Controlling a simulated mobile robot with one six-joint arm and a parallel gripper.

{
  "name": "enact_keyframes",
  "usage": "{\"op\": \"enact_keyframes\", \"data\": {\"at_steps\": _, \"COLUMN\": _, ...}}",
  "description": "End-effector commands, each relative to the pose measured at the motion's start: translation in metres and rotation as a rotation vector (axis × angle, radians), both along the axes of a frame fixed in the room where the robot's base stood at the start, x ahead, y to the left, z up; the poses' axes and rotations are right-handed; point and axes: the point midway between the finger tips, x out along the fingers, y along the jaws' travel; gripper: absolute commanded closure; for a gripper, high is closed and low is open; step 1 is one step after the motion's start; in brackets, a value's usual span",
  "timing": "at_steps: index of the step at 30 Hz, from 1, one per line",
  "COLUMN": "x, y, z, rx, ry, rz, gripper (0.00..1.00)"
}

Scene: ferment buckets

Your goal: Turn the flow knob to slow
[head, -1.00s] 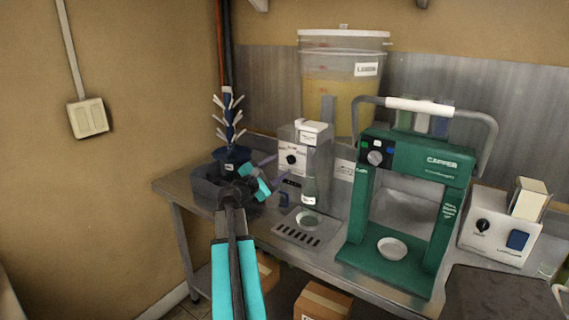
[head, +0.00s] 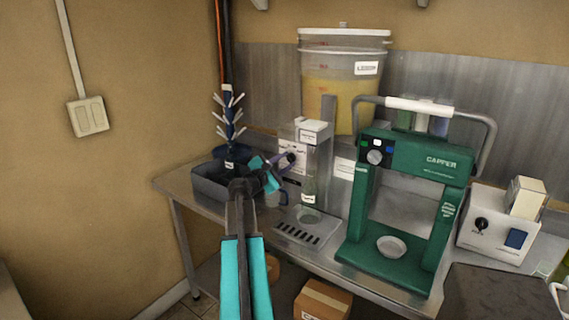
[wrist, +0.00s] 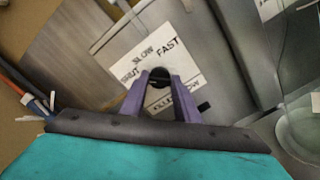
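The filler (head: 318,150) stands on the steel bench, with a white dial label on its front. In the wrist view the label (wrist: 140,57) reads SHUT, SLOW and FAST around a round black flow knob (wrist: 158,80). I cannot make out which word the knob points to. My gripper (wrist: 162,77) is open, its two purple fingers on either side of the knob in that view. I cannot tell whether they touch it. In the head view my gripper (head: 289,158) is in front of the filler's dial and hides the knob.
The green capper (head: 415,165) stands to the right of the filler. A bottle tree (head: 229,120) and a grey tub (head: 208,184) are at the left. A lidded bucket of yellow liquid (head: 343,85) is behind. A drip tray (head: 306,228) lies below the filler.

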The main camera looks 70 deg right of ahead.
Motion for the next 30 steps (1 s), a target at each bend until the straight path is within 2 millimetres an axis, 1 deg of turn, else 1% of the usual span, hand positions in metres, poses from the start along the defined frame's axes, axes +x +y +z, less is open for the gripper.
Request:
{"op": "enact_keyframes", "data": {"at_steps": 1, "x": 0.001, "y": 0.000, "z": 0.001, "rx": -0.001, "ry": 0.000, "rz": 0.001, "gripper": 0.90}}
{"op": "enact_keyframes", "data": {"at_steps": 2, "x": 0.000, "y": 0.000, "z": 0.001, "rx": -0.001, "ry": 0.000, "rz": 0.001, "gripper": 0.94}}
{"op": "enact_keyframes", "data": {"at_steps": 3, "x": 0.001, "y": 0.012, "z": 0.001, "rx": -0.001, "ry": 0.000, "rz": 0.004, "gripper": 0.94}}
{"op": "enact_keyframes", "data": {"at_steps": 4, "x": 0.001, "y": 0.007, "z": 0.001, "rx": -0.001, "ry": 0.000, "rz": 0.003, "gripper": 0.94}}
{"op": "enact_keyframes", "data": {"at_steps": 6, "x": 0.002, "y": 0.004, "z": 0.000, "rx": -0.002, "ry": -0.001, "rz": 0.003, "gripper": 0.94}}
{"op": "enact_keyframes", "data": {"at_steps": 17, "x": 0.003, "y": 0.000, "z": -0.001, "rx": -0.018, "ry": -0.052, "rz": 0.005, "gripper": 0.94}}
{"op": "enact_keyframes", "data": {"at_steps": 23, "x": 0.003, "y": 0.000, "z": -0.002, "rx": -0.040, "ry": -0.130, "rz": 0.006, "gripper": 0.94}}
{"op": "enact_keyframes", "data": {"at_steps": 30, "x": 0.003, "y": -0.001, "z": -0.002, "rx": -0.075, "ry": -0.259, "rz": 0.007, "gripper": 0.94}}
